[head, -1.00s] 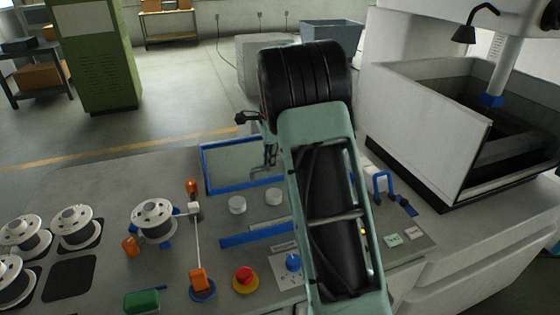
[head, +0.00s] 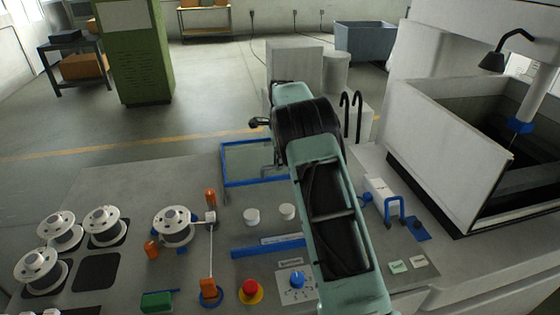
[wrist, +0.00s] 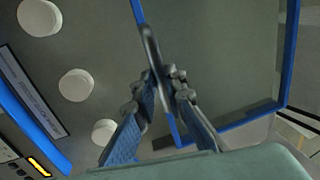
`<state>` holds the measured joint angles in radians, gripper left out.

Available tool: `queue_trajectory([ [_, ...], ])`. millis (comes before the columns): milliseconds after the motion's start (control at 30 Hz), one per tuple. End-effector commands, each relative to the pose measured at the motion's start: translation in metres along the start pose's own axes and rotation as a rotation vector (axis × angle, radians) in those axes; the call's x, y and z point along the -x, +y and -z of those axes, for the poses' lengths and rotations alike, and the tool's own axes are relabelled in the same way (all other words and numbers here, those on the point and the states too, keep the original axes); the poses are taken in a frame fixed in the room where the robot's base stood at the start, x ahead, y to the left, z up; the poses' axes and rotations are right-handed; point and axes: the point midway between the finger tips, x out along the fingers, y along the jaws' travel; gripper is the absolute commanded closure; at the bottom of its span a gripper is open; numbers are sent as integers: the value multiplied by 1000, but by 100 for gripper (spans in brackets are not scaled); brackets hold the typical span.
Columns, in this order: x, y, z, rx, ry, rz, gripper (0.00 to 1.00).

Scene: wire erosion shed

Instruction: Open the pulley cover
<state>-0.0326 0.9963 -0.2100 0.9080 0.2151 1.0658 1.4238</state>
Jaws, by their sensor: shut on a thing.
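The pulley cover is a clear panel in a blue frame (head: 223,165) on the machine's deck, partly hidden by my arm in the head view. Its blue frame also shows in the wrist view (wrist: 291,50). White pulleys (head: 251,215) stand uncovered on the near side of the frame; several also show in the wrist view (wrist: 76,85). In the wrist view my gripper (wrist: 168,78) is shut on the cover's grey handle (wrist: 151,42), beside the frame. My arm hides the gripper's fingers in the head view.
Wire spools (head: 174,224), a red stop button (head: 251,290) and a blue dial (head: 297,280) sit on the near deck. A blue handle (head: 397,203) and a white-walled tank (head: 450,150) stand at right. Open floor lies behind the deck.

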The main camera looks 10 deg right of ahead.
Motion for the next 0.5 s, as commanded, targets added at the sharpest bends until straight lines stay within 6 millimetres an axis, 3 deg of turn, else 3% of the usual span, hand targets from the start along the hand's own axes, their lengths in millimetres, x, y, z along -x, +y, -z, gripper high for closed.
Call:
queue_trajectory([
  [233,3,-6,1,1,2,19,100],
  [267,4,-6,1,1,2,19,86],
  [300,4,-6,1,1,2,19,81],
  [400,3,-5,1,1,2,16,71],
  [500,3,-4,0,1,2,14,71],
])
